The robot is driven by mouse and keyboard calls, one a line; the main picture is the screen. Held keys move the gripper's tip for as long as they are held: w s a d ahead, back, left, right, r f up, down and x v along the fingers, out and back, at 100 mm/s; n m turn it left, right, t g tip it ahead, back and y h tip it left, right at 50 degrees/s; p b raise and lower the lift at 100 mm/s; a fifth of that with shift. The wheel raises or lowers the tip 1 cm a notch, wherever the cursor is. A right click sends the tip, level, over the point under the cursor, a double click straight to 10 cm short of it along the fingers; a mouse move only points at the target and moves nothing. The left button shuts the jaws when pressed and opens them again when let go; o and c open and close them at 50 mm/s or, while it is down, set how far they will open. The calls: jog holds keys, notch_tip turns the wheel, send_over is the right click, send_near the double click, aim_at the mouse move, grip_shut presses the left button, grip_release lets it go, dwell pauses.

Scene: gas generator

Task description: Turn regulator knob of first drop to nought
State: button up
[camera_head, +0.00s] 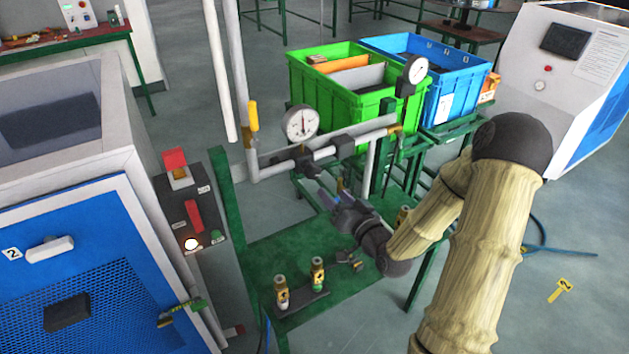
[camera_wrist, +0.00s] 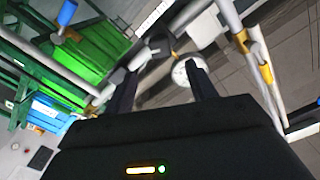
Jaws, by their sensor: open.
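A white round gauge (camera_head: 301,123) stands on the pipework, and a second gauge (camera_head: 418,69) stands farther right. Dark fittings (camera_head: 297,160) sit on the horizontal pipe below the first gauge. I cannot tell for sure which part is the regulator knob. My gripper (camera_head: 328,196) is just below and in front of this pipe, pointing up and left. In the wrist view my gripper (camera_wrist: 160,78) is open with nothing held. A dark round part (camera_wrist: 160,43), perhaps a knob, shows beyond the fingers. A white gauge (camera_wrist: 187,72) is partly hidden by the right finger.
A green table (camera_head: 275,240) under the pipes carries small brass-topped bottles (camera_head: 318,274). A green crate (camera_head: 330,100) and a blue crate (camera_head: 450,85) stand behind. A vertical pipe with a yellow valve handle (camera_head: 253,116) rises at left. A blue cabinet (camera_head: 90,255) stands left.

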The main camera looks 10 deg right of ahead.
aim_at(316, 175)
jog(key=p+x, duration=0.1)
jog(key=x, duration=0.9)
jog(key=shift+w+a, duration=0.15)
jog(key=shift+w, duration=0.2)
jog(key=c, duration=1)
